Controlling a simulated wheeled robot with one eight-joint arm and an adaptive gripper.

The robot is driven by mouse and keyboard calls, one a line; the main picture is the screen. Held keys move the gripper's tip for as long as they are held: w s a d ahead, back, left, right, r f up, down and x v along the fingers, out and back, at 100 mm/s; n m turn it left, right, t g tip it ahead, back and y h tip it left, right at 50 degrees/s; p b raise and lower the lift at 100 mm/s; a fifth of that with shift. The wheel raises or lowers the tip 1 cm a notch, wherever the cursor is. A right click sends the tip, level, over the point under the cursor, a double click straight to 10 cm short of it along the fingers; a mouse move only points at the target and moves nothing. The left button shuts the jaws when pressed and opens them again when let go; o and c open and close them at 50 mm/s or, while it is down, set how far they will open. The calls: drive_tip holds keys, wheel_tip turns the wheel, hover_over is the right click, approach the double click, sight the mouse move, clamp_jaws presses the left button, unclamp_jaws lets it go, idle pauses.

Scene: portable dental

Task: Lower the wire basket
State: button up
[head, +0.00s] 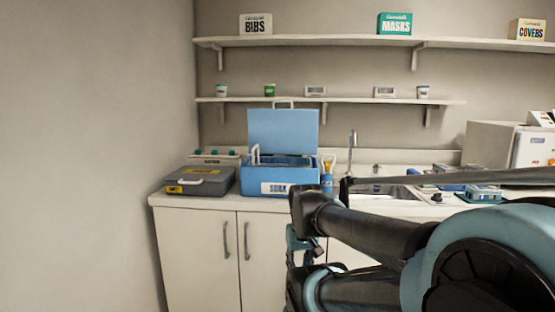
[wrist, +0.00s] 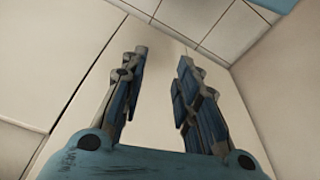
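A blue tub labelled SOAK (head: 288,176) stands on the counter in the head view, its blue lid (head: 283,131) raised upright at the back. A pale handle-like frame (head: 256,155) rises above the tub's left side; it looks like part of the wire basket. The rest of the basket is hidden by the tub's walls. My gripper (wrist: 162,57) is open in the wrist view, its two fingers apart with nothing between them. In the head view my arm is in front of the counter, lower and to the right of the tub.
A grey case (head: 200,181) lies left of the tub. A blue bottle (head: 327,175) stands close at its right, then a sink with a tap (head: 352,150). Shelves (head: 330,100) above hold cups and boxes. Cabinet doors (head: 200,255) are below.

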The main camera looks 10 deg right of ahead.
wheel_tip(320, 180, up, 50)
drive_tip(key=f+m+g+y, duration=0.1)
drive_tip(key=m+g+y, duration=0.1)
drive_tip(key=m, duration=0.1)
hover_over(256, 146)
drive_tip(key=d, duration=0.4)
drive_tip(key=a+f, duration=0.1)
drive_tip(key=f, duration=0.4)
drive_tip(key=a+f, duration=0.1)
drive_tip(key=f, duration=0.5)
drive_tip(key=w+a+f, duration=0.1)
drive_tip(key=f, duration=0.4)
drive_tip(key=shift+a+f, duration=0.25)
clamp_jaws()
